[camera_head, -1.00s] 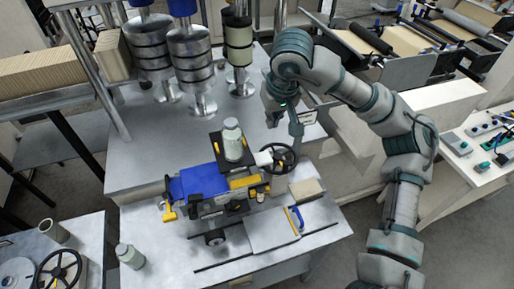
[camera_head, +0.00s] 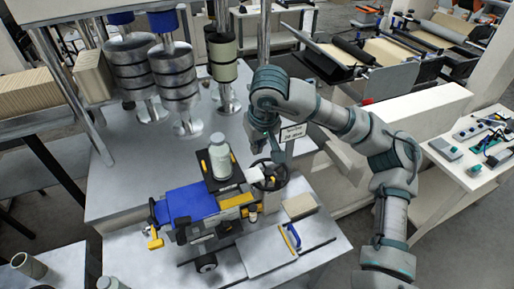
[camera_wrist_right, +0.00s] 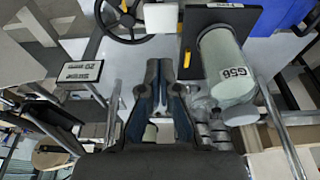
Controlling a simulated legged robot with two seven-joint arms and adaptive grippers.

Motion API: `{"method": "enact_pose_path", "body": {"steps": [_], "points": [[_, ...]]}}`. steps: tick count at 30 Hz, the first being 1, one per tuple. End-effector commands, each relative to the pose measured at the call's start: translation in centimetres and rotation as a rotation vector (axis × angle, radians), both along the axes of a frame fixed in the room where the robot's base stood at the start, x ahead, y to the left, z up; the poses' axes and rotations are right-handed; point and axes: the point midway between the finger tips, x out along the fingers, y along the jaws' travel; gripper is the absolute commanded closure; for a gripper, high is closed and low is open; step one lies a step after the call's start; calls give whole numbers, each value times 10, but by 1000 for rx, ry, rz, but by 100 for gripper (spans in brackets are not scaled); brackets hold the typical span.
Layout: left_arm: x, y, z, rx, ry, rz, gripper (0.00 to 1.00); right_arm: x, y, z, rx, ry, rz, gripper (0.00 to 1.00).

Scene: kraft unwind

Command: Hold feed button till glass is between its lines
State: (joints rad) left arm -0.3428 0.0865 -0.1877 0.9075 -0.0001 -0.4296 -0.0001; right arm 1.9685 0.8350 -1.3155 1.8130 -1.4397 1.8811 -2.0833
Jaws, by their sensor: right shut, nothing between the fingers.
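My right gripper (camera_head: 277,152) is above the bench by the black handwheel (camera_head: 268,174) of the blue and yellow machine (camera_head: 194,206). In the right wrist view its fingers (camera_wrist_right: 162,68) are together and empty. A pale green cylindrical container (camera_head: 220,158) stands on a black plate on the machine. It also shows in the right wrist view (camera_wrist_right: 228,72), labelled G58, to the right of the fingers. I cannot pick out a feed button or a glass with lines. My left gripper is not in view.
A small sign (camera_head: 293,132) stands just beside the right gripper. Metal rollers on posts (camera_head: 173,75) rise at the back left. A flat plate with a blue and yellow handle (camera_head: 291,238) and a tan block (camera_head: 299,205) lie at the bench front. A control panel (camera_head: 478,138) is at far right.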

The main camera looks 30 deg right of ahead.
Motion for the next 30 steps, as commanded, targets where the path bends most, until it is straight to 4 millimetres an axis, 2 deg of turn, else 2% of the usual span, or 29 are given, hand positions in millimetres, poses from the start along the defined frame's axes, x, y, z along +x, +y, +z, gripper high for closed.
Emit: {"method": "enact_pose_path", "body": {"steps": [9, 15, 21, 30], "points": [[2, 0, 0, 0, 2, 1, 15, 18, -2, -66, -2, 1, -2, 100], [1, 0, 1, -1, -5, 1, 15, 19, -2, -95, 1, -1, -2, 100], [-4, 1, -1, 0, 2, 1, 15, 19, -1, -107, 1, -1, -2, 100], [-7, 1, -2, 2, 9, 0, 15, 19, -2, -108, 1, -1, -2, 100]]}}
